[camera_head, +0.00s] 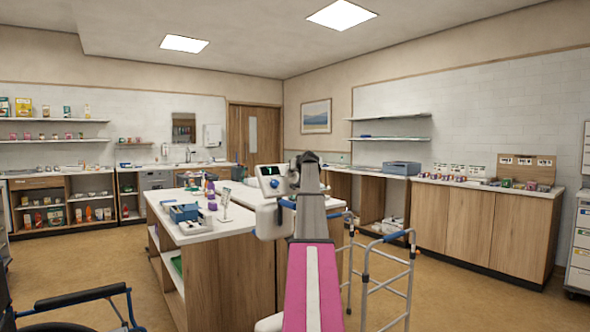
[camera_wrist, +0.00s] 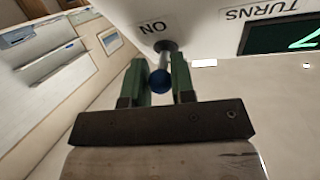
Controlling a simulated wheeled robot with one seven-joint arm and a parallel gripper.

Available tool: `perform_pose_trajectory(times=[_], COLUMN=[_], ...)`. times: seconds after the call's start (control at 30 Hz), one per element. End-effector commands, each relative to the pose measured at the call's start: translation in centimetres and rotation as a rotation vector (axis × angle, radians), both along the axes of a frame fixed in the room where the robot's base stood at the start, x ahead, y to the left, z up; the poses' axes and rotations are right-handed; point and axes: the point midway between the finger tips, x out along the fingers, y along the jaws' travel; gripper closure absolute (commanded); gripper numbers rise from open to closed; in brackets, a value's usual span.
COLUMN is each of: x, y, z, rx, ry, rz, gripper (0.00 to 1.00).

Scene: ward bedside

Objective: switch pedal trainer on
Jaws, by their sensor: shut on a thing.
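The pedal trainer shows in the head view as a white unit with a small dark screen (camera_head: 274,183), partly hidden by my arm. In the wrist view its white housing (camera_wrist: 215,14) fills the top, with an upside-down ON label and a TURNS label beside a display with a green digit (camera_wrist: 305,37). A short metal switch lever with a blue ball tip (camera_wrist: 160,81) sticks out next to the ON label. My gripper (camera_wrist: 160,62) has its green fingers on either side of the lever and is shut on it. I cannot tell which position the lever is in.
A wood-sided island counter (camera_head: 240,226) with a white top carries a blue tray (camera_head: 184,213) and small bottles. A walking frame (camera_head: 388,278) stands right of my arm. Open floor lies at the right.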

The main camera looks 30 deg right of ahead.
Motion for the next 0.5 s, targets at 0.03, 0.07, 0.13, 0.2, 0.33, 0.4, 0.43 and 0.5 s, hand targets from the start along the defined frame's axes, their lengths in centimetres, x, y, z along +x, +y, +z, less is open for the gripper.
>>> perform_pose_trajectory(times=[0.03,0.07,0.13,0.2,0.33,0.4,0.43,0.5], x=[-0.26,-0.28,-0.3,-0.32,-0.35,-0.36,-0.36,-0.36], y=[0.13,0.13,0.09,0.08,0.07,0.02,0.0,-0.02], z=[-0.32,-0.42,-0.62,-0.71,-0.83,-0.88,-0.91,-0.93], rx=[0.005,0.006,0.012,0.014,0.018,0.02,0.02,0.021], ry=[-0.04,-0.061,-0.111,-0.154,-0.212,-0.231,-0.236,-0.244], rz=[-0.001,0.0,0.0,0.001,0.001,-0.001,-0.001,-0.002], gripper=[1.0,1.0,1.0,1.0,1.0,1.0,1.0,1.0])
